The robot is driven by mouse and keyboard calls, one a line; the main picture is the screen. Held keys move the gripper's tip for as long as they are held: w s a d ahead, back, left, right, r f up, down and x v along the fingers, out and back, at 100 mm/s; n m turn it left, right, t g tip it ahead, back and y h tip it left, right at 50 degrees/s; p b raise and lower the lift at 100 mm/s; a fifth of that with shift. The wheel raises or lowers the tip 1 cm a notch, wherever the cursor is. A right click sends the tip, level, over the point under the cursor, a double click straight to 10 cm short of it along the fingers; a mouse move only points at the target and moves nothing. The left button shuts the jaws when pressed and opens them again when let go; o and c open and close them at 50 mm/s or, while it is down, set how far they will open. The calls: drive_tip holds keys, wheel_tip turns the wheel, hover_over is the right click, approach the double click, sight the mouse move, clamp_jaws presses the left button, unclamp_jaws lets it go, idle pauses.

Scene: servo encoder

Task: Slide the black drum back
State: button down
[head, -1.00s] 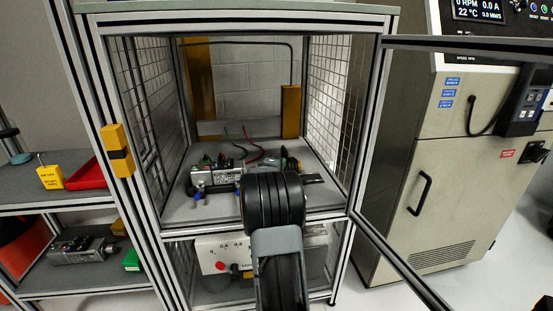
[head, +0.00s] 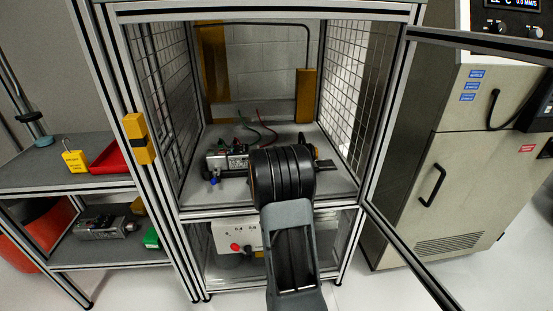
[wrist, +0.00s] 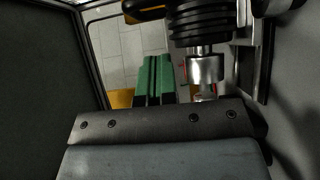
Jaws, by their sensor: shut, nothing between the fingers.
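The black drum (wrist: 203,22) shows at the top of the wrist view, a ribbed dark cylinder. A shiny metal shaft and collar (wrist: 206,68) run down from it. My gripper (wrist: 170,122) fills the bottom of the wrist view as a grey block with a dark, screwed edge; it is shut and empty. The drum is beyond it, and I cannot tell whether they touch. In the head view, my black ribbed arm joint hides the gripper and the drum. The silver servo unit (head: 228,161) lies on the cabinet shelf left of that joint.
A green ridged block (wrist: 153,78) stands beside the shaft. The cabinet's upright posts (head: 388,115) and mesh side walls (head: 345,85) bound the space. An open door frame (head: 410,255) reaches out at right. A side shelf (head: 40,165) holds a red tray (head: 110,160).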

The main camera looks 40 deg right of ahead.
drive_tip(key=p+v, duration=0.1)
drive_tip(key=v, duration=0.7)
drive_tip(key=shift+s+a+p, duration=0.2)
drive_tip(key=shift+s+p, duration=0.05)
drive_tip(key=shift+p, duration=0.1)
